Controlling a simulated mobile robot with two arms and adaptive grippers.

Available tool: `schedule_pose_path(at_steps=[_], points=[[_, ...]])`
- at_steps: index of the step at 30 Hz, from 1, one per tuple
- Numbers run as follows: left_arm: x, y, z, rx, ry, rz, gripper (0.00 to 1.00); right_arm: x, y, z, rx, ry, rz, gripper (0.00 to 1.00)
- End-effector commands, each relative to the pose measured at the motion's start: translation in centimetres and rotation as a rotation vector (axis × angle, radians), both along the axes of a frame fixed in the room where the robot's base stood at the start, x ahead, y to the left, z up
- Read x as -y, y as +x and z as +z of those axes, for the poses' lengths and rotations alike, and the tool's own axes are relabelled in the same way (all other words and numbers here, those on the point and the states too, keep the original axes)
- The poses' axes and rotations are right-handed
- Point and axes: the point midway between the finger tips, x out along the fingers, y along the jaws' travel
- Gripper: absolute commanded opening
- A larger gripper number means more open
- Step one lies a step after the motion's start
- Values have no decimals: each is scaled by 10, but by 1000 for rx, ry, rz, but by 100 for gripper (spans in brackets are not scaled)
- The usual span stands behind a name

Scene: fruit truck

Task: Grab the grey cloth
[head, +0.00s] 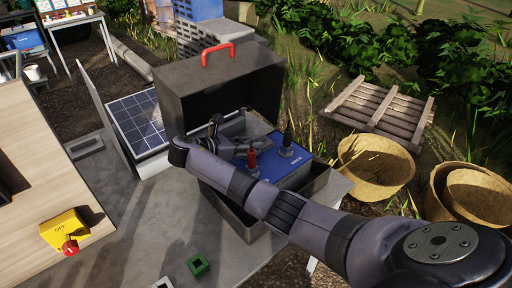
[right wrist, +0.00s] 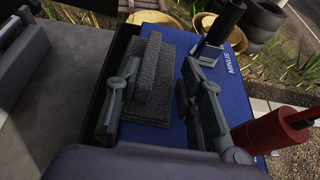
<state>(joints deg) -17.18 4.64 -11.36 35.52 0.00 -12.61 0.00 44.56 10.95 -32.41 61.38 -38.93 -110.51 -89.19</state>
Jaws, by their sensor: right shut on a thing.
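The grey cloth (right wrist: 150,82) is a dark, rough-textured folded piece on top of the blue battery (right wrist: 232,120) in the right wrist view. A raised fold of it stands between the fingers of my right gripper (right wrist: 163,75). My right gripper is shut on the cloth, low over the battery. In the head view my right gripper (head: 238,145) reaches into the open grey metal box, above the battery (head: 293,166). The arm partly hides the battery and box there. My left gripper is not in view.
The box lid (head: 220,90) with a red handle (head: 217,54) stands open behind. A red terminal (head: 252,158) and a black terminal (head: 287,140) rise from the battery beside the gripper. A solar panel (head: 140,118) stands left; a straw basket (head: 376,165) lies right.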

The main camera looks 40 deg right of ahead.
Motion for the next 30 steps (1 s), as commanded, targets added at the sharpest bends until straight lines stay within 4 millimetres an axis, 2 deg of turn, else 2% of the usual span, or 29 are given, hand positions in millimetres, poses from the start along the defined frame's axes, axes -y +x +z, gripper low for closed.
schedule_pose_path(at_steps=[8, 17, 20, 24, 30], points=[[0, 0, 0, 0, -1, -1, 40, 0, 0, 0, 0, 0, 0, 7], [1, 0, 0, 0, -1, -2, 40, 0, 1, 6, 4, 0, 1, 7], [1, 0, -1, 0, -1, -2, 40, 0, 1, 21, 7, 0, 0, 7], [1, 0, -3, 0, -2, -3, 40, 0, 1, 51, 9, -1, 0, 7], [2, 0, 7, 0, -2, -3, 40, -1, 1, 86, 3, 2, 0, 7]])
